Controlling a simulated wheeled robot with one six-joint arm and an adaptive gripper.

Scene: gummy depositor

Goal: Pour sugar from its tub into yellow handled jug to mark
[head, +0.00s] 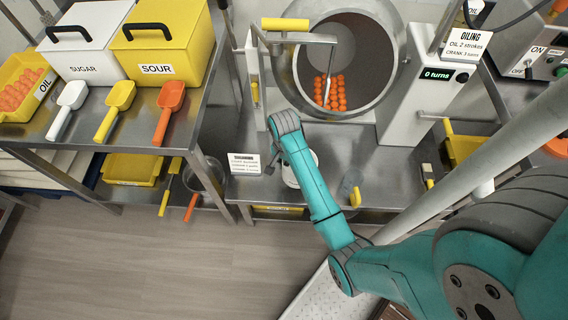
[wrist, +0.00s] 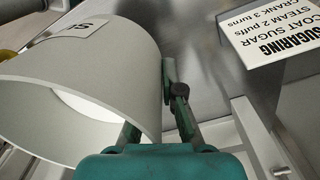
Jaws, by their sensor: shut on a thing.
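My gripper (wrist: 165,95) is shut on a pale grey-white tub (wrist: 75,75) with a partly seen label, upside down in the wrist view. One finger shows against the tub's right side; the other is mostly hidden. The tub's mouth faces the lower left of that view; I cannot tell its contents or its exact tilt. In the head view the tub (head: 293,178) is mostly hidden behind my arm, low over the steel bench. A small clear jug (head: 346,184) with a yellow handle stands on the bench to the right of it. Its mark is too small to see.
A sugaring card (head: 243,163) stands left of the tub. Behind is a round drum (head: 340,65) with orange gummies and a crank. A sugar bin (head: 85,45), a sour bin (head: 160,40) and scoops stand on the left table. An oiling post (head: 425,95) is at the right.

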